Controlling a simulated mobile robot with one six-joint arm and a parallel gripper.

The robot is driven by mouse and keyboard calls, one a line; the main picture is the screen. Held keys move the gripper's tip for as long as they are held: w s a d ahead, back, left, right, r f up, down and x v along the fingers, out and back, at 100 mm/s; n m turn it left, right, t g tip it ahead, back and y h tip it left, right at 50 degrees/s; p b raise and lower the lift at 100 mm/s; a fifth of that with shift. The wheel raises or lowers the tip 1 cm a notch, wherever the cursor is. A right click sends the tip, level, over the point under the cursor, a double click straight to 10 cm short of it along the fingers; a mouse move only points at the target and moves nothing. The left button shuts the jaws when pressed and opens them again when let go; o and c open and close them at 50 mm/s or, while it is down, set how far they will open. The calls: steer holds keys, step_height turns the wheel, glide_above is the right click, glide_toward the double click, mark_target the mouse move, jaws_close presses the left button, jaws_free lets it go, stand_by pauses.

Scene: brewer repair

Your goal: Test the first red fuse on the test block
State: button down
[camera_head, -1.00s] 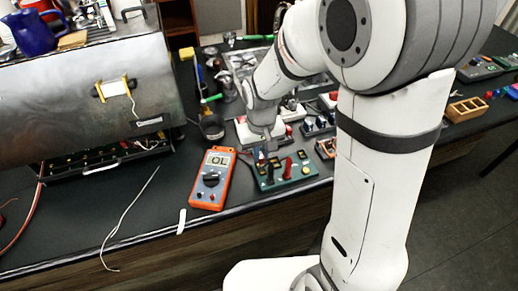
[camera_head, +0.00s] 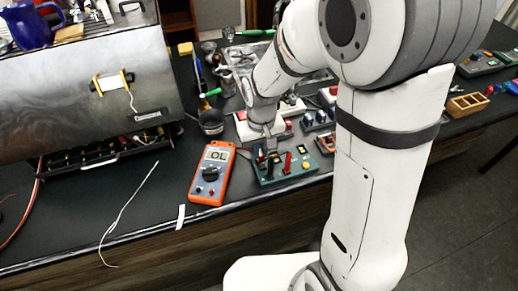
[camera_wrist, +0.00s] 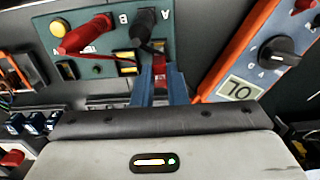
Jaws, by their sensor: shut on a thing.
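The green test block (camera_head: 298,178) lies near the table's front edge, with a red plug and a black plug in it and a yellow button. In the wrist view the test block (camera_wrist: 88,13) shows letters A and B beside the black plug (camera_wrist: 143,25) and red plug (camera_wrist: 86,35). My gripper (camera_wrist: 160,82) has blue fingers shut on a red fuse (camera_wrist: 160,70) at the block's edge, by the black plug. I cannot tell whether the fuse touches the block's contacts. The orange multimeter (camera_head: 211,174) beside the block reads OL; it also shows in the wrist view (camera_wrist: 247,70).
A metal brewer body (camera_head: 70,85) with an open lower tray stands at the left. A dark cup (camera_head: 211,123) is behind the multimeter. Blue switches (camera_wrist: 32,122) lie close to my gripper. A wooden compartment box (camera_head: 467,105) is at the right. The front table strip is mostly clear.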

steer(key=shift+f+b, duration=0.7)
steer(key=shift+b, duration=0.1)
stand_by(1.5)
stand_by(2.1)
steer(key=shift+r+p, duration=1.85)
steer(key=shift+r, duration=0.65)
